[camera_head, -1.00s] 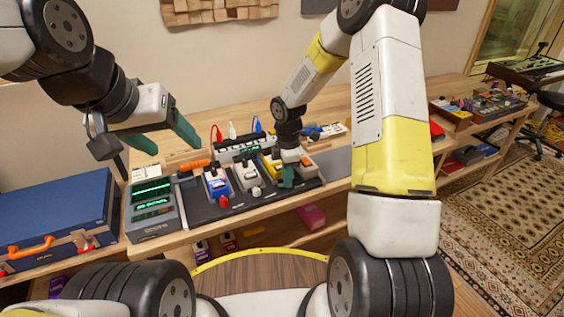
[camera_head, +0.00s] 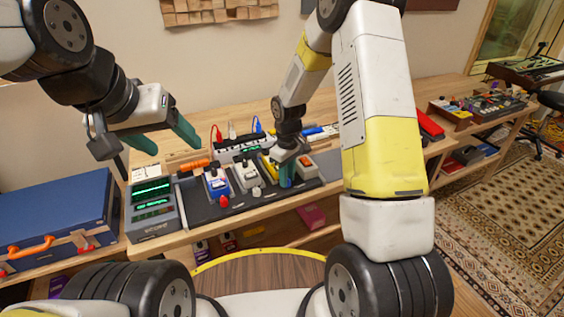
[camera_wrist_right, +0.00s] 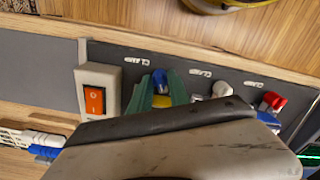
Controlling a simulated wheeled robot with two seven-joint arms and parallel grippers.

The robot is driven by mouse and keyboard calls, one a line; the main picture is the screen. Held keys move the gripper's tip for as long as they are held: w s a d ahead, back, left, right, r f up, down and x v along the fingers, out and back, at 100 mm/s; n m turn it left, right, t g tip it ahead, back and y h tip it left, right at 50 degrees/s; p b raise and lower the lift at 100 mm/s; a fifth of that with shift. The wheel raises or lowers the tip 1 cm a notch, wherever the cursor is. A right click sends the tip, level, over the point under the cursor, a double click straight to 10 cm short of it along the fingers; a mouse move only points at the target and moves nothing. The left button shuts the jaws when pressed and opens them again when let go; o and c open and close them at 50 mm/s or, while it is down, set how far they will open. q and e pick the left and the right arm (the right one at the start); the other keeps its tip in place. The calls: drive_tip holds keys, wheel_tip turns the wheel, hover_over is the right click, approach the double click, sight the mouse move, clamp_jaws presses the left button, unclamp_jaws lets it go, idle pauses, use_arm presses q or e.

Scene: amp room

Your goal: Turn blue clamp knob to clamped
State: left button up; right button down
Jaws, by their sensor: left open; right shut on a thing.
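The blue clamp knob (camera_wrist_right: 160,78) sits at the front of the yellow pedal (camera_wrist_right: 162,101) on the dark pedal board. My right gripper (camera_wrist_right: 161,88) has its green fingers on either side of the knob, shut on it. In the head view my right gripper (camera_head: 287,174) points down at the board's front, and it mostly hides the knob and the yellow pedal. A "CLAMP" label is printed near the knob. My left gripper (camera_head: 178,147) is open and empty, raised above the left of the bench.
A red knob (camera_head: 224,201) and a white knob (camera_head: 257,192) stand before the blue pedal (camera_head: 217,184) and grey pedal (camera_head: 247,176). A box with an orange switch (camera_wrist_right: 95,100) is beside the gripper. A screen unit (camera_head: 152,207) and blue case (camera_head: 55,225) are at left.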

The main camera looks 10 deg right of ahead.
drive_tip(key=m, duration=0.4)
drive_tip(key=shift+r+m, duration=0.1)
drive_tip(key=shift+m, duration=0.2)
idle(0.3)
drive_tip(key=c, duration=1.5)
unclamp_jaws()
drive_tip(key=shift+r, duration=3.85)
